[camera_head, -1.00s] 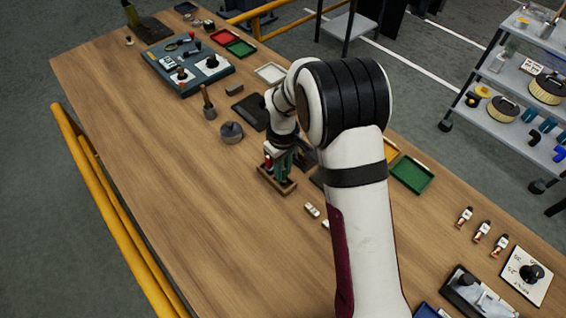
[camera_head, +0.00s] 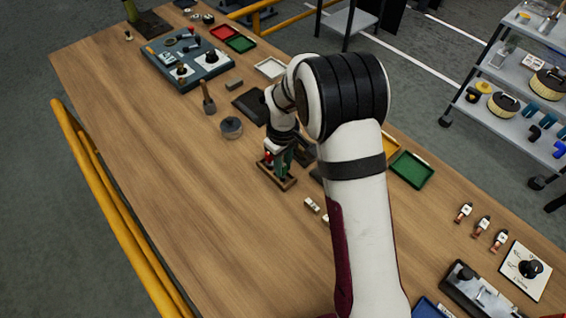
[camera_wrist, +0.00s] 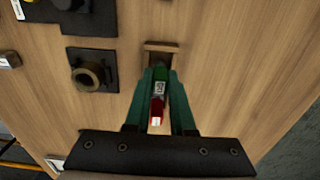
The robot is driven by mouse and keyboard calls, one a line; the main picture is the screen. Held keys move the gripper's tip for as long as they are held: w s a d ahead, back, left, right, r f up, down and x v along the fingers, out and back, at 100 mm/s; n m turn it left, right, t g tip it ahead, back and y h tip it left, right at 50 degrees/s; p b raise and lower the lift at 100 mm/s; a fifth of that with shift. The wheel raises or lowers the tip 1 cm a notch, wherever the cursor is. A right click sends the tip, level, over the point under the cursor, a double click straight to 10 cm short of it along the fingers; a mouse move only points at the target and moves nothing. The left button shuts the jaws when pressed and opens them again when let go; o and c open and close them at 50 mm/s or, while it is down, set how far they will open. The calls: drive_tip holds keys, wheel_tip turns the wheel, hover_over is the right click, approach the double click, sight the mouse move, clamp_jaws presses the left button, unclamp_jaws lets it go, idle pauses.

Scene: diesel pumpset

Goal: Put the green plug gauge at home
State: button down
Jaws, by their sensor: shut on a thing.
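The plug gauge (camera_wrist: 159,88) shows between my fingers in the wrist view, with a green part, a pale label and a red end nearer the camera. My gripper (camera_wrist: 161,72) has green fingers and is shut on it. A small wooden stand (camera_wrist: 162,46) lies just beyond the fingertips. In the head view my gripper (camera_head: 284,162) is right over the wooden stand (camera_head: 279,183), with a bit of red beside the fingers. The gauge's far end is hidden, so I cannot tell how deep it sits in the stand.
A round grey metal part (camera_head: 231,127) stands left of the stand, and small pale blocks (camera_head: 312,205) lie to its right. A dark plate with a brass ring (camera_wrist: 90,74) is nearby in the wrist view. Bare wood lies at the table's front left.

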drive_tip(key=shift+f, duration=0.1)
drive_tip(key=c, duration=0.7)
unclamp_jaws()
drive_tip(key=shift+r, duration=3.5)
drive_tip(key=s+d+r+m, duration=0.5)
drive_tip(key=s+r, duration=0.3)
drive_tip(key=s, duration=0.1)
drive_tip(key=s+d+m, duration=0.1)
drive_tip(key=s+m, duration=0.2)
drive_tip(key=s, duration=0.3)
drive_tip(key=s+d+r+m+y, duration=0.1)
drive_tip(key=s+m, duration=0.2)
drive_tip(key=s, duration=0.4)
drive_tip(key=s+d+r+m, duration=0.1)
drive_tip(key=s+m, duration=0.2)
drive_tip(key=s, duration=0.3)
drive_tip(key=shift+s+d+r+m+y, duration=0.2)
drive_tip(key=shift+d+m+y, duration=0.1)
drive_tip(key=shift+d+y, duration=0.1)
